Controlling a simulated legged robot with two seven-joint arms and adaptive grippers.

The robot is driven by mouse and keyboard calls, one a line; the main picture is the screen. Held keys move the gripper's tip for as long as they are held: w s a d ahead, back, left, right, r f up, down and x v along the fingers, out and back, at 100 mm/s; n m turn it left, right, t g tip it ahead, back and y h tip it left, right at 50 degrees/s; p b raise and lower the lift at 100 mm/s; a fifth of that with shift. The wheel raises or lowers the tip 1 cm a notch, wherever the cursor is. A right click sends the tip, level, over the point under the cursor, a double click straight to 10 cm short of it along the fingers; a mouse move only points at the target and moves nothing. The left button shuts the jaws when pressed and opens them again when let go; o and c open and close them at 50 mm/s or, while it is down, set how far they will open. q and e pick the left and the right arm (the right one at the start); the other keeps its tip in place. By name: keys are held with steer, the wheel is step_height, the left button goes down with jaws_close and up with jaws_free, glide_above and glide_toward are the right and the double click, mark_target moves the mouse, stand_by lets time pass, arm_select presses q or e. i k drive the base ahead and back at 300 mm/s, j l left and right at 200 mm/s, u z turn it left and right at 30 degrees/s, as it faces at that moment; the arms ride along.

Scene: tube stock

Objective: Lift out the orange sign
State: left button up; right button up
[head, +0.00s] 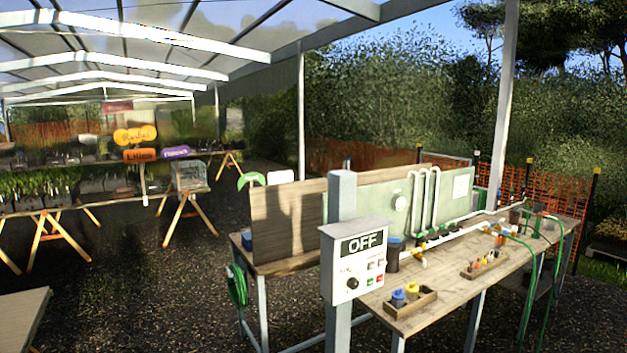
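An orange sign (139,154) with dark lettering stands at the far left, above the plant tables, close beside a purple sign (175,152). A yellow-orange rounded sign (135,135) with lettering shows just above it. A pale post (143,182) runs down below the orange sign. The signs are small in the view, so I cannot tell how they are fixed. Neither of my grippers is in view.
A workbench (455,290) with pipes and small wooden trays stands at the right. A control box (356,262) reading OFF is mounted on a post in front. Plant tables on trestles (45,212) stand at the left. Dark gravel ground (150,290) is open between them. A wooden tabletop (20,312) cuts in at lower left.

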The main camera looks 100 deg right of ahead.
mark_target(139, 155)
steer(key=z, duration=3.2)
